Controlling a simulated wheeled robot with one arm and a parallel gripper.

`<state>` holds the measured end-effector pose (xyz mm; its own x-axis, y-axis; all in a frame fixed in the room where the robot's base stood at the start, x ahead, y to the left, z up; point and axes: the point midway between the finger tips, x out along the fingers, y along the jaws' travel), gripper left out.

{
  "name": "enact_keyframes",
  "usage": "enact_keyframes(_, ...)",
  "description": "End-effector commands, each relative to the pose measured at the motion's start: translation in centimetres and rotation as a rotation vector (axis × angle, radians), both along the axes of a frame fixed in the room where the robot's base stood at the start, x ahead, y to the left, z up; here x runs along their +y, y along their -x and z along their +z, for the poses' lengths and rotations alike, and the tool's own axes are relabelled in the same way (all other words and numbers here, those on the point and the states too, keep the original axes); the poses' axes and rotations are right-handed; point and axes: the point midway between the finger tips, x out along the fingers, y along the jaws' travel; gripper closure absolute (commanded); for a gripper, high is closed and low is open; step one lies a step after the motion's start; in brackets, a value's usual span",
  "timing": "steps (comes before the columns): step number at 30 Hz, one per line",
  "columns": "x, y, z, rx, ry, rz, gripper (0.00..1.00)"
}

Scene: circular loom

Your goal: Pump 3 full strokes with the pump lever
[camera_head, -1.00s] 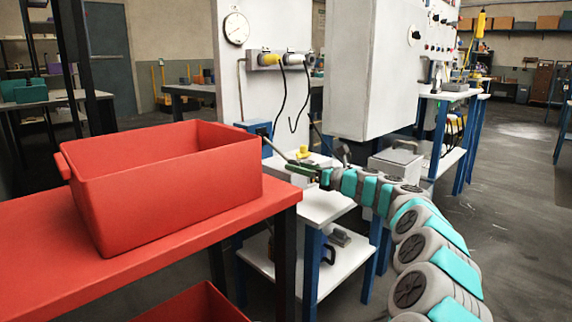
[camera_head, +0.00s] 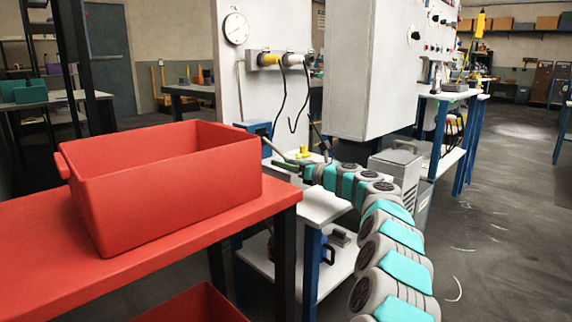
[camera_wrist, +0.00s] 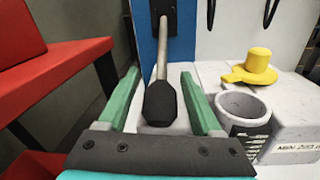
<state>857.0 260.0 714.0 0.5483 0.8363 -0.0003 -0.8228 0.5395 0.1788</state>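The pump lever (camera_wrist: 160,102) is a pale rod with a black grip, seen in the wrist view. It runs out from a black bracket on the blue pump body (camera_wrist: 143,40), with the grip end towards me. My gripper (camera_wrist: 160,76) is open, one green finger on each side of the lever, with gaps visible between the fingers and the black grip. In the head view my gripper (camera_head: 288,163) is beside the blue pump (camera_head: 254,128), and the thin lever (camera_head: 272,147) slants down towards it. The fingers' exact contact there is too small to tell.
A red bin (camera_head: 160,190) stands on a red table (camera_head: 60,235) to the left of my gripper. A white cup (camera_wrist: 243,112) and a yellow cap (camera_wrist: 258,62) sit close to the right finger. A gauge (camera_head: 236,28) is on the panel above.

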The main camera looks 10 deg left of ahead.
Motion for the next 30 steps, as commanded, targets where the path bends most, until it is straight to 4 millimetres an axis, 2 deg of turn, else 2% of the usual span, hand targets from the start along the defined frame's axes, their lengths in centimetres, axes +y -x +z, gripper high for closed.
enact_keyframes(2, -0.01, 0.0, 0.0, 0.0, 0.0, 0.0, 0.44)
enact_keyframes(17, -0.03, 0.01, 0.02, -0.001, 0.001, 0.0, 1.0)
enact_keyframes(30, -0.03, 0.0, 0.03, -0.001, 0.001, 0.0, 1.0)
